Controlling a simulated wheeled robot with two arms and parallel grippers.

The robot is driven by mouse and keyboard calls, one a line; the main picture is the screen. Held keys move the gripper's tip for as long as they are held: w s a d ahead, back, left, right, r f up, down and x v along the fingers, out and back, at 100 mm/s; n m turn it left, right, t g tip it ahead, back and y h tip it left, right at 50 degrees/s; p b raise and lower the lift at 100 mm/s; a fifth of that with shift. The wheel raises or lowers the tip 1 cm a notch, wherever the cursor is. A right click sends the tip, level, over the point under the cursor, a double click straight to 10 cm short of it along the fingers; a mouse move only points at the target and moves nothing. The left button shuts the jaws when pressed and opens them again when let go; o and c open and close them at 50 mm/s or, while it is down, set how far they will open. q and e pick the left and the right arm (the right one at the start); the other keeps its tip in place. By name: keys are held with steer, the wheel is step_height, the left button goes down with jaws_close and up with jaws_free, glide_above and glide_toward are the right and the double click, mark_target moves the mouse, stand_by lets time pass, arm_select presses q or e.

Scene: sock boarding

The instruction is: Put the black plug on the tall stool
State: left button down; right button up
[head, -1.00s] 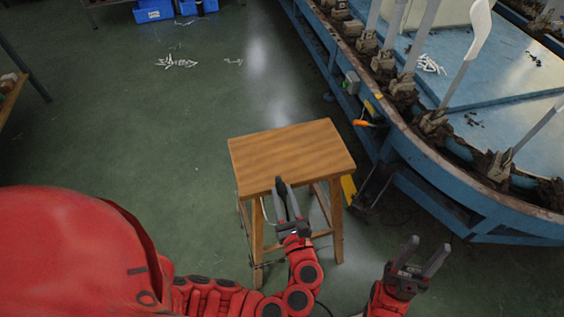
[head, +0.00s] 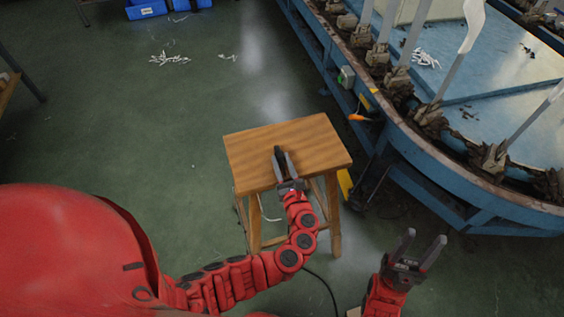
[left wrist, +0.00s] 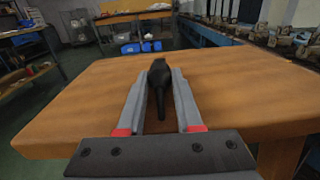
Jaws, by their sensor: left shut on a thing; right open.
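The tall stool (head: 310,142) is wooden with a square top and stands in the middle of the head view. Its top (left wrist: 237,88) fills much of the left wrist view. The black plug (left wrist: 159,78) is between the fingertips of my left gripper (left wrist: 160,90). In the head view my left gripper (head: 284,166) is shut on the plug and lies over the stool top, near its middle. I cannot tell whether the plug touches the wood. My right gripper (head: 419,252) is open and empty, to the right of the stool and apart from it.
A blue machine table (head: 490,100) with upright boards curves along the right side. A dark cable (head: 322,284) runs near my left arm. White scraps (head: 170,59) lie on the green floor, and blue bins (head: 146,9) stand at the back. The floor left of the stool is clear.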

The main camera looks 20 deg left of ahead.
arm_select(q)
steer(key=shift+f, duration=0.1)
steer(key=c, duration=0.6)
jaws_free()
